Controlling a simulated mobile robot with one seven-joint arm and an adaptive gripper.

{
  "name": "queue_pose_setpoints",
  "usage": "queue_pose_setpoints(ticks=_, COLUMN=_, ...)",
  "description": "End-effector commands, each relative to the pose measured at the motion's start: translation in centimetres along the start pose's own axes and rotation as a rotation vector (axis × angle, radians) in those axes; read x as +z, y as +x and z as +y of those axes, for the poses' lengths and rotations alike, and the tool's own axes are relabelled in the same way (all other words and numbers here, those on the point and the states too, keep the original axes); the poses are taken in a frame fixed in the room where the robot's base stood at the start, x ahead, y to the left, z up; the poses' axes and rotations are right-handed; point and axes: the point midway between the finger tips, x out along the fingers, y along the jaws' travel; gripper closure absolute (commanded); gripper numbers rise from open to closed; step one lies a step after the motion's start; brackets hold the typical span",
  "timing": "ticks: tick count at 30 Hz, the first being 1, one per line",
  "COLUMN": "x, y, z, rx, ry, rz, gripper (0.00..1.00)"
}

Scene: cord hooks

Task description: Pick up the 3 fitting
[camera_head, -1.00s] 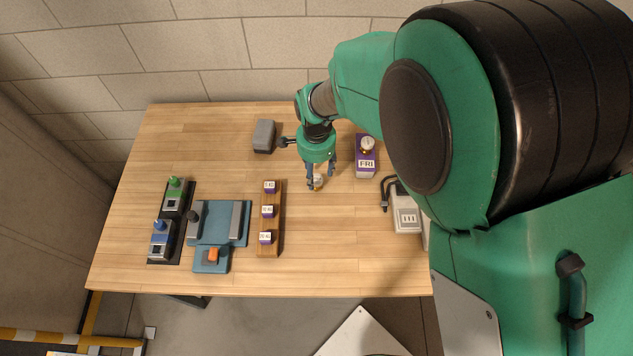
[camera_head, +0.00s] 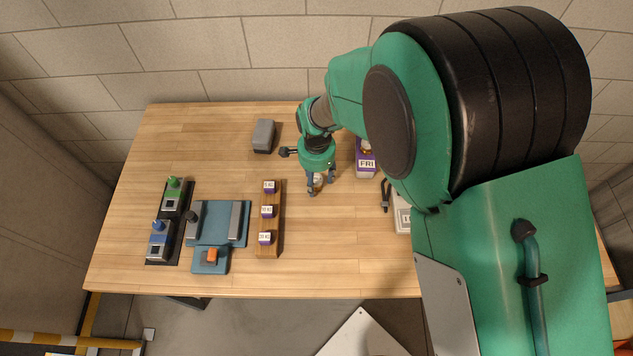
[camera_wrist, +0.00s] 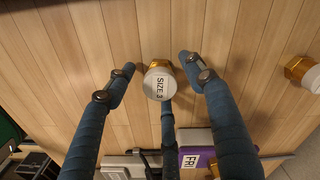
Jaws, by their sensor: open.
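The 3 fitting, a brass piece with a white cap marked "SIZE 3" (camera_wrist: 158,83), stands on the wooden table. In the wrist view it lies between the blue fingers of my gripper (camera_wrist: 157,64), with gaps at both sides and another finger below it. In the head view my gripper (camera_head: 321,186) is low over the table and the fitting (camera_head: 318,180) is mostly hidden by it. My gripper is open and holds nothing.
A purple "FRI" block (camera_head: 366,171) stands just right of my gripper. Another brass fitting (camera_wrist: 303,72) shows at the wrist view's right edge. A wooden strip with purple labelled blocks (camera_head: 268,225) lies left. A grey box (camera_head: 264,136) stands behind.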

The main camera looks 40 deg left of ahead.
Motion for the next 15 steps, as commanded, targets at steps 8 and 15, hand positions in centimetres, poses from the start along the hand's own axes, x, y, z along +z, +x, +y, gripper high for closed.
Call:
queue_pose_setpoints(ticks=8, x=0.0, y=-0.01, z=0.0, rx=0.0, ry=0.0, rz=0.0, gripper=0.82)
queue_pose_setpoints(ticks=15, x=-0.01, y=-0.03, z=-0.02, rx=0.0, ry=0.0, rz=0.0, gripper=0.97)
